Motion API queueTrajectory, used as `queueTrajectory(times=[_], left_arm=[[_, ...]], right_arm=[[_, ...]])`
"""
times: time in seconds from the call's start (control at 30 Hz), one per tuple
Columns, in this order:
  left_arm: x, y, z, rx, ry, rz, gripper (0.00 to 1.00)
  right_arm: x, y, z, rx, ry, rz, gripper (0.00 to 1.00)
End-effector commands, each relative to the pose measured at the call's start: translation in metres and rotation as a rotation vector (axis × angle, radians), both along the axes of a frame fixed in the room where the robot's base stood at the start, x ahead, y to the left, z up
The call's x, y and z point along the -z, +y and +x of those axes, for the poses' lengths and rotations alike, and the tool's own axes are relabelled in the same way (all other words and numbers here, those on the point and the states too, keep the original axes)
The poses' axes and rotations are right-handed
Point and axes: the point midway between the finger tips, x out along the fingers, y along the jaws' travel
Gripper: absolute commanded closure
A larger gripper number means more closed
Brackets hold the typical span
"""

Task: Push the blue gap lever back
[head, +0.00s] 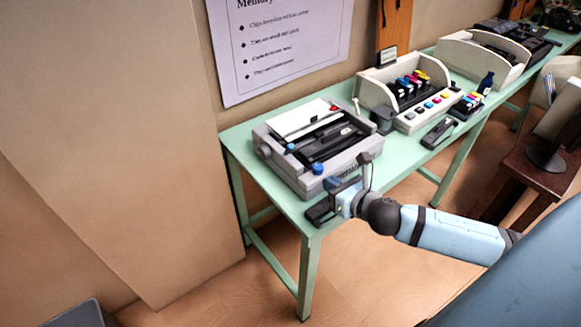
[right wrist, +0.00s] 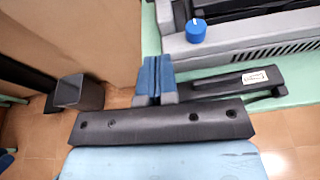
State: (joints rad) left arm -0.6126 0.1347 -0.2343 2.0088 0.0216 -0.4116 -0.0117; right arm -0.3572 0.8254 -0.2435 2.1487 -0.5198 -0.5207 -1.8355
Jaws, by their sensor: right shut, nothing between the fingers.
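A grey printer (head: 310,172) with an open black middle sits at the near-left end of the green table. A round blue knob (head: 318,168) is on its front, and it also shows in the right wrist view (right wrist: 196,31). A smaller blue part (head: 291,147), which looks like the gap lever, stands at the printer's left; its exact shape is too small to tell. My right gripper (head: 332,183) is at the printer's front corner, near the table edge. Its blue fingers (right wrist: 154,72) are together and empty, apart from the knob. My left gripper is out of view.
A black device with a white label (right wrist: 235,84) lies on the table (head: 236,142) in front of the printer, close to my fingers. A stapler-like black item (head: 438,132) and a cream printer with ink cartridges (head: 411,122) stand farther right. A wall is at the left.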

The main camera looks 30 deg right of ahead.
Motion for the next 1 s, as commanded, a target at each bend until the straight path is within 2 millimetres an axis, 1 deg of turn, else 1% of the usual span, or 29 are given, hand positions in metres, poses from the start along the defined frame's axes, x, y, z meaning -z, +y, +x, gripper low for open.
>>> queueTrajectory(times=[0.13, 0.47, 0.57, 0.67, 0.77, 1.0], left_arm=[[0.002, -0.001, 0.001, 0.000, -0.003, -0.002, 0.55], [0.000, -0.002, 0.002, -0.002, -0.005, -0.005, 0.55], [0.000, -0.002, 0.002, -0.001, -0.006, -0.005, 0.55], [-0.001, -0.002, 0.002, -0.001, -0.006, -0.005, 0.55], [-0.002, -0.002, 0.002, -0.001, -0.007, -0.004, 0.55], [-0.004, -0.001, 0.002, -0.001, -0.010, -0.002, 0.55]], right_arm=[[-0.004, -0.003, 0.003, -0.017, -0.018, -0.068, 1.00], [-0.004, -0.003, 0.003, -0.018, -0.019, -0.071, 1.00], [-0.003, -0.003, 0.007, -0.017, -0.020, -0.071, 1.00], [-0.002, -0.002, 0.016, -0.016, -0.020, -0.069, 1.00], [0.001, -0.001, 0.031, -0.016, -0.021, -0.070, 1.00], [0.014, 0.003, 0.078, -0.015, -0.020, -0.067, 1.00]])
